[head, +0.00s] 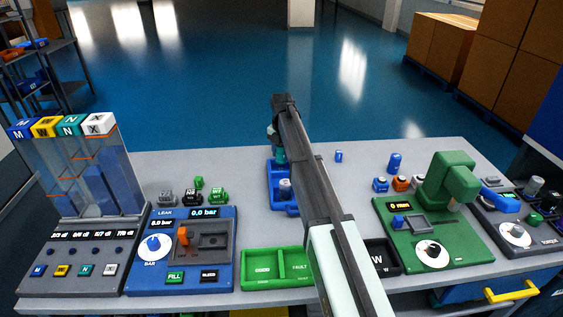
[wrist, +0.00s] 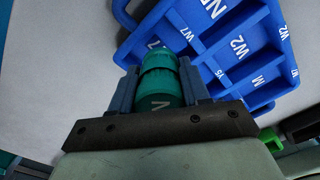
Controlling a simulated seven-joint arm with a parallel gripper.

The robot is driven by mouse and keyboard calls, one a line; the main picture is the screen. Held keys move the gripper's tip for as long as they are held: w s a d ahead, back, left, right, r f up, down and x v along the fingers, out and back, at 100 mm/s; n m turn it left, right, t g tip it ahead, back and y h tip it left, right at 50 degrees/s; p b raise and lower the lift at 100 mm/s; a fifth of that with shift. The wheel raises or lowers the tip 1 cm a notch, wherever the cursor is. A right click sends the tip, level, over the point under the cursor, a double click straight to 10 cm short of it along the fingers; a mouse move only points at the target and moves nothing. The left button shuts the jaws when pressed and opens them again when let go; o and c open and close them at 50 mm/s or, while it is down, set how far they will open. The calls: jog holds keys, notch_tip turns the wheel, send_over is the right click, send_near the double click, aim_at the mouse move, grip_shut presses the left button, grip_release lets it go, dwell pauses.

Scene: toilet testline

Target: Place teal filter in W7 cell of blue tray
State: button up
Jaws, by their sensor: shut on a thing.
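My arm hides part of the tray. I cannot tell which cell is under the filter.
A green tray (head: 262,268) is in front. A blue leak tester (head: 180,250) is left, a green press (head: 440,215) right. Small cylinders and blocks stand near the press. The grey bench behind the tray looks mostly clear.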

aim_at(281, 160)
jog(key=shift+f, duration=2.05)
jog(key=shift+f, duration=0.2)
jog(key=o, duration=0.8)
jog(key=shift+r, duration=0.2)
notch_tip(281, 160, up, 12)
